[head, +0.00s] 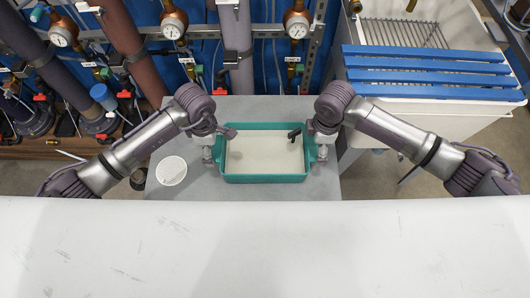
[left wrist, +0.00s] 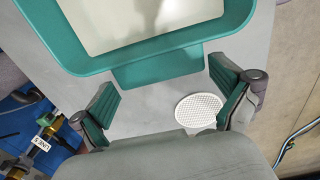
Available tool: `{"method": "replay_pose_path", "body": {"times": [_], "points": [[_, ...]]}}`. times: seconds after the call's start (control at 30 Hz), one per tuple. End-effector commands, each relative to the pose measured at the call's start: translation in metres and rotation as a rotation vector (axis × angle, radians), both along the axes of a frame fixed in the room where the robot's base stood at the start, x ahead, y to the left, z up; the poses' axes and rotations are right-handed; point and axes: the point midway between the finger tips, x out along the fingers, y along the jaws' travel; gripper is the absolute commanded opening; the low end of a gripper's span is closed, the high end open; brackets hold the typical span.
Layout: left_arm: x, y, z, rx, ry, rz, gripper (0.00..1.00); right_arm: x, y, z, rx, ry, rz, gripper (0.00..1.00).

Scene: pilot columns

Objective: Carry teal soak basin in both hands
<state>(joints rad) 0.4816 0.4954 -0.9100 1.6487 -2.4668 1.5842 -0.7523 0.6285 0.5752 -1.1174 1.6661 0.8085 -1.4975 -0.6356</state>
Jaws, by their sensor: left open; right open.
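The teal soak basin (head: 265,178) sits on a grey table, with a pale inside. My left gripper (head: 216,153) is at its left end and my right gripper (head: 317,152) at its right end. In the left wrist view the basin's rim (left wrist: 52,32) and its flat teal end tab (left wrist: 160,70) show. The open fingers of my left gripper (left wrist: 165,76) stand on either side of the tab, apart from it. My right gripper is open; its fingers are mostly hidden by its wrist in the head view.
Pipes with gauges (head: 173,27) line the back. A white sink with blue slats (head: 430,65) stands right. A white surface (head: 265,250) fills the front.

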Motion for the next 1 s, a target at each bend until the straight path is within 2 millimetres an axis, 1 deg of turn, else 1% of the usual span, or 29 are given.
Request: {"method": "replay_pose_path", "body": {"times": [0.1, 0.2, 0.5, 0.57, 0.9, 0.97, 1.0], "points": [[0.0, 0.0, -0.011, -0.001, 0.0, 0.0, 1.0, -0.001, 0.0, -0.011, -0.001, 0.002, -0.001, 1.0], [0.0, 0.0, -0.016, 0.0, 0.001, 0.0, 1.0, -0.001, 0.0, -0.016, 0.0, 0.001, 0.0, 1.0], [0.0, 0.0, -0.017, 0.0, -0.001, 0.0, 1.0, 0.0, 0.0, -0.017, 0.0, 0.0, 0.0, 1.0], [0.0, 0.0, -0.017, 0.0, -0.001, -0.001, 0.92, 0.0, 0.0, -0.017, 0.0, 0.0, 0.0, 0.92], [0.0, 0.0, -0.017, 0.0, -0.001, -0.001, 0.35, 0.0, 0.0, -0.017, 0.0, 0.0, 0.0, 0.35], [0.0, 0.0, -0.017, 0.0, -0.002, -0.001, 0.25, 0.0, 0.0, -0.017, 0.0, -0.001, 0.0, 0.25], [0.0, 0.0, -0.017, 0.0, -0.002, -0.001, 0.23, 0.0, 0.0, -0.017, 0.0, -0.001, 0.0, 0.24]]}}
